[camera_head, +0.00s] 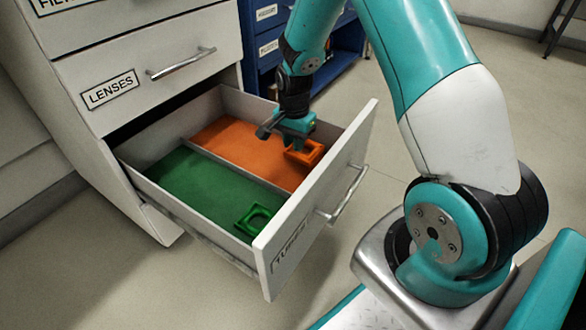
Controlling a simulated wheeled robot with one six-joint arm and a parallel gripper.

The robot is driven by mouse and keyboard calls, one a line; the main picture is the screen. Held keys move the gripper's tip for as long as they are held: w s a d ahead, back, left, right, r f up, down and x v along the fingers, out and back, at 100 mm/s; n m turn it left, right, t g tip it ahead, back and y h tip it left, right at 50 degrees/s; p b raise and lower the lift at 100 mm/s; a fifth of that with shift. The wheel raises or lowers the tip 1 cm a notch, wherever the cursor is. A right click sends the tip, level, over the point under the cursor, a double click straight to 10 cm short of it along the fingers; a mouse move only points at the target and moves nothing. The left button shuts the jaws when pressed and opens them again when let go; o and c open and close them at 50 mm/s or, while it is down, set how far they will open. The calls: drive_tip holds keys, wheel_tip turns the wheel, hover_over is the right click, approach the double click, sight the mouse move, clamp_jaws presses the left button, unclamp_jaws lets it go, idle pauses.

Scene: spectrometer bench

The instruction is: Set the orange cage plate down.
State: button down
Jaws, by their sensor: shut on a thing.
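The orange cage plate (306,153) is a small square frame inside the open drawer, over the orange-lined compartment (232,142) near the front panel. My gripper (291,137) reaches down into the drawer and is shut on the orange cage plate. I cannot tell whether the plate touches the orange lining or hangs just above it. My gripper hides part of the plate's far side.
The open drawer's front panel (318,195) has a bar handle (346,196). A divider separates the green-lined compartment (190,180), where a green cage plate (254,219) lies. A shut drawer labelled LENSES (187,85) is above. A blue cabinet (263,48) stands behind.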

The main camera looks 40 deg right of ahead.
sight(294, 167)
wheel_tip(294, 167, down, 7)
drive_tip(key=b, duration=0.2)
drive_tip(key=shift+r+b, duration=0.1)
drive_tip(key=shift+b, duration=0.3)
drive_tip(key=shift+r, duration=0.1)
drive_tip(key=c, duration=1.5)
unclamp_jaws()
drive_tip(key=o, duration=0.5)
drive_tip(key=shift+c, duration=0.2)
